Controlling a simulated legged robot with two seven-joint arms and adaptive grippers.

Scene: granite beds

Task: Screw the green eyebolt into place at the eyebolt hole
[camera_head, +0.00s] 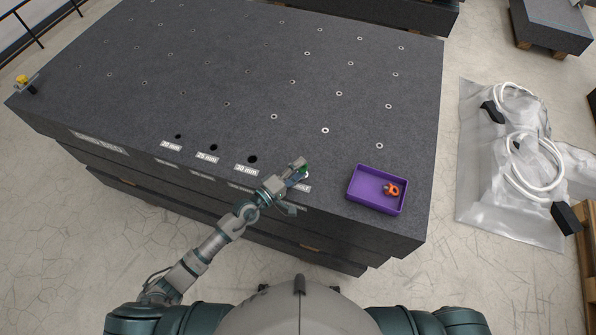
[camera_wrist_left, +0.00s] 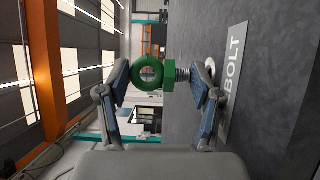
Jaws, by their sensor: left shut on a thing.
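The green eyebolt (camera_wrist_left: 151,74) is between the fingers of my left gripper (camera_wrist_left: 161,84), which is shut on it. Its ring and hex collar face the camera, and its threaded shank points right toward the pale-rimmed eyebolt hole (camera_wrist_left: 210,68) beside a label reading "BOLT" (camera_wrist_left: 235,68). A fingertip partly covers the end of the shank, so I cannot tell whether it enters the hole. In the head view my left gripper (camera_head: 298,169) is over the front edge of the granite bed, with a little of the green eyebolt (camera_head: 304,171) showing. My right gripper is not in view.
A purple tray (camera_head: 356,189) holding an orange eyebolt (camera_head: 391,189) stands to the right on the granite bed (camera_head: 230,60). Labelled holes lie left of the gripper, including one marked 30 mm (camera_head: 252,159). A yellow-topped part (camera_head: 22,81) stands at the far left corner.

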